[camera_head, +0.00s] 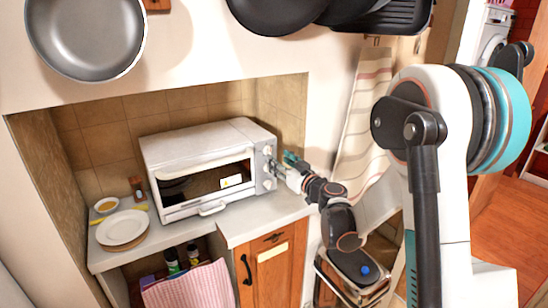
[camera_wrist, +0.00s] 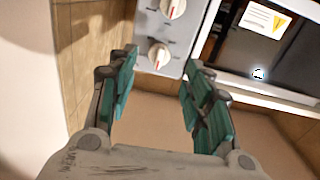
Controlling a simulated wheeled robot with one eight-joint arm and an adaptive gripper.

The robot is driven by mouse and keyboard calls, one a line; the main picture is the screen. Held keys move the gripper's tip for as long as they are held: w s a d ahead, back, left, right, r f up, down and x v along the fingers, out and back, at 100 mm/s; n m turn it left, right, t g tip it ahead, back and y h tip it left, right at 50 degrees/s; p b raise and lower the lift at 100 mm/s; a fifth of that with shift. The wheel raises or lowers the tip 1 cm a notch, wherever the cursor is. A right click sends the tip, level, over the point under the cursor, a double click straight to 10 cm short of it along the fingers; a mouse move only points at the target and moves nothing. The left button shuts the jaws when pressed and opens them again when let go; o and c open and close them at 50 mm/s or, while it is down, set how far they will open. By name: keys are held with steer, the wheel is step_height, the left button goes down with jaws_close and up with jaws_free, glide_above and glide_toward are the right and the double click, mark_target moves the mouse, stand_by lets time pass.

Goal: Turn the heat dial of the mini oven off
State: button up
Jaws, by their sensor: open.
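The white mini oven (camera_head: 195,150) stands on the counter in a tiled niche, its dial panel at the right end of its front. The dial labels are too small to read, so I cannot tell which is the heat dial. My gripper (camera_wrist: 160,62) is open, with its teal fingers on either side of the nearer dial; contact is not visible. In the head view, my gripper (camera_head: 287,166) is at the panel and partly hides it.
A white plate (camera_head: 124,227), a small bowl (camera_head: 106,205) and a jar (camera_head: 137,187) stand left of the oven. Pans (camera_head: 85,35) hang above, and a striped towel (camera_head: 365,105) hangs on the wall to the right.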

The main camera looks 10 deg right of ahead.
steer(key=v, duration=0.6)
steer(key=shift+s, duration=0.1)
steer(key=s+a+r+g, duration=0.3)
steer(key=s+a+g, duration=0.45)
steer(key=s, duration=0.75)
steer(key=s+d+f+m+g+h, duration=0.1)
steer(key=s+d+f+m+h, duration=0.1)
steer(key=s, duration=0.8)
steer(key=s+d+f+m+g+h, duration=0.1)
steer(key=s+d+f+h, duration=0.1)
steer(key=s, duration=0.9)
steer(key=shift+f+m+g+h, duration=0.2)
steer(key=shift+m+g+h, duration=0.2)
steer(key=shift+h, duration=0.4)
steer(key=shift+c, duration=0.5)
